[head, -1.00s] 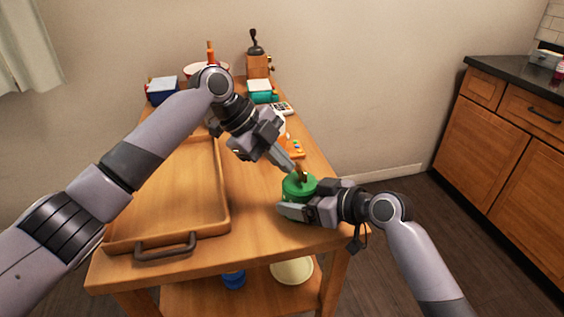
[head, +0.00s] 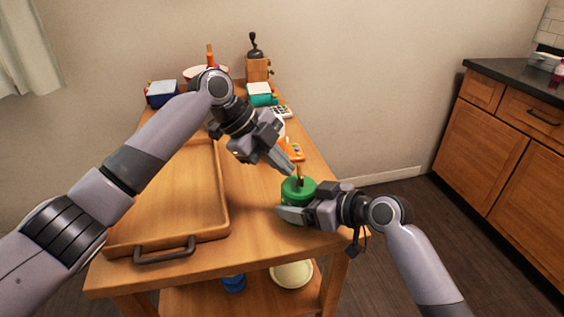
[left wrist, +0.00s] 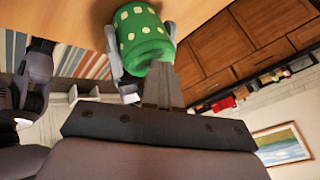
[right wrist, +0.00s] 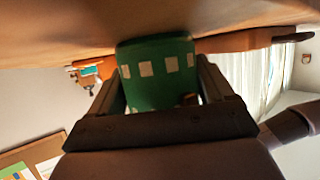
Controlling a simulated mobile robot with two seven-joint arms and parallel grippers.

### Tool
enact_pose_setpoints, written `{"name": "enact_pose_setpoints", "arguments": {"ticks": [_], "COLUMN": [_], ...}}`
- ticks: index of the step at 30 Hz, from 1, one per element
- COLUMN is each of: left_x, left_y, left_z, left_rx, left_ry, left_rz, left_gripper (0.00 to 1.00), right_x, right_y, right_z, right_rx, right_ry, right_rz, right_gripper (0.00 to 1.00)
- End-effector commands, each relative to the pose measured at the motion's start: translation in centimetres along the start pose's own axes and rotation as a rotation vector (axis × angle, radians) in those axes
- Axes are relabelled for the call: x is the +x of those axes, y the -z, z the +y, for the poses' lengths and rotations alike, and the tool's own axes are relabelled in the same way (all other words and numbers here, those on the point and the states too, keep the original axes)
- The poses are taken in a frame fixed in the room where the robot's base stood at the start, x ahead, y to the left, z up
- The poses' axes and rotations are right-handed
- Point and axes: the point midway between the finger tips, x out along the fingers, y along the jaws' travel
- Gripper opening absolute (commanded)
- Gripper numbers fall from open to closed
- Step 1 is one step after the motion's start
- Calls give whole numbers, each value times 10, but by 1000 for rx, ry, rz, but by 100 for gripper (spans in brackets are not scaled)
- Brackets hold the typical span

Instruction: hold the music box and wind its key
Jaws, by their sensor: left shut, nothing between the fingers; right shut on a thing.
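The music box (head: 297,192) is a green cylinder with pale square spots, upright near the table's front right corner. It also shows in the left wrist view (left wrist: 143,32) and the right wrist view (right wrist: 157,68). My right gripper (head: 295,209) is shut on its sides, a finger on each side. The brownish key (head: 299,171) stands up from the top of the box. My left gripper (head: 289,169) comes from above with its fingers shut and empty, its tips close beside the key. I cannot tell whether they touch it.
A wooden tray (head: 131,241) with a dark handle fills the table's left side. Behind are an orange toy (head: 294,151), a teal box (head: 261,97), a blue box (head: 162,95) and a coffee grinder (head: 257,68). The table's right edge is close to the music box.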

Motion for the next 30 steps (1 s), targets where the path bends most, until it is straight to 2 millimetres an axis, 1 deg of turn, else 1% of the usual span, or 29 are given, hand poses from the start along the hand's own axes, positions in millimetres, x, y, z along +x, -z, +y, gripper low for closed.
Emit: {"name": "enact_pose_setpoints", "arguments": {"ticks": [9,14,17,24,27,29,30], "left_x": [-7,-14,-28,-72,-86,-92,-95], "left_y": [-3,-5,-7,-16,-19,-20,-20], "left_z": [11,9,4,-12,-16,-18,-19], "left_rx": [-1,-1,-1,-2,-1,-2,-1], "left_ry": [-1,1,2,2,1,0,0], "left_rz": [1,0,-1,-1,0,0,0], "left_gripper": [0,0,0,0,0,0,3], "right_x": [0,0,0,0,0,0,0], "right_y": [0,0,0,0,0,0,0], "right_z": [0,0,0,1,1,1,1], "right_rx": [1,1,1,1,1,1,1], "right_ry": [0,-1,-1,-2,-2,-2,-2], "right_rz": [0,0,0,0,0,0,0], "right_gripper": [47,47,47,47,47,47,47]}}
